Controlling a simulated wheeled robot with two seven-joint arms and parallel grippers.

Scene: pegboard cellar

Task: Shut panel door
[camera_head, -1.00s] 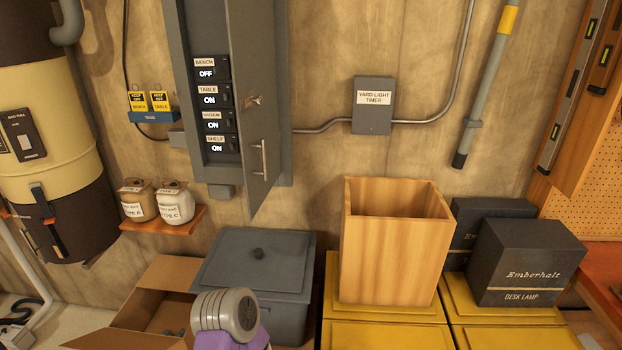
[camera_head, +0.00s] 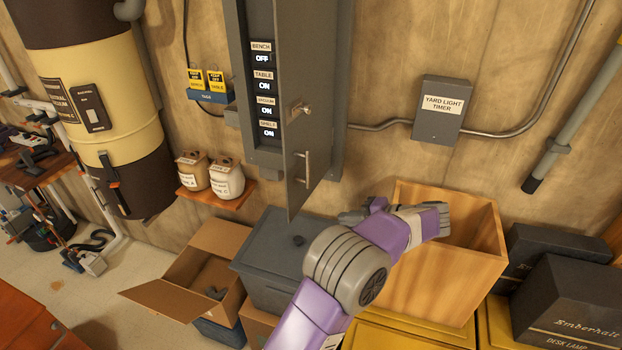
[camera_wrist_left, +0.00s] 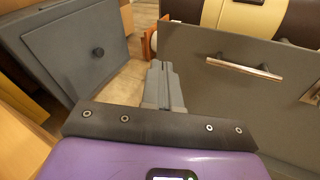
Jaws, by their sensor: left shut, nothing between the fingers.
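The grey panel door (camera_head: 308,110) hangs open from the wall panel (camera_head: 245,90), standing out from the wall with its outer face to the right. Its bar handle (camera_head: 303,168) and a key-like latch show on that face; the handle also shows in the left wrist view (camera_wrist_left: 243,68). The switches inside the panel are visible. My left gripper (camera_head: 346,216) is shut and empty, to the right of the door's lower part and below the handle. Its fingers (camera_wrist_left: 163,84) overlap the door's edge in the left wrist view; I cannot tell whether they touch. My right gripper is out of view.
A wooden box (camera_head: 440,280) stands close by my left forearm. A grey lidded bin (camera_head: 270,250) and an open cardboard box (camera_head: 200,265) are below the door. A grey timer box (camera_head: 441,108) is on the wall.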

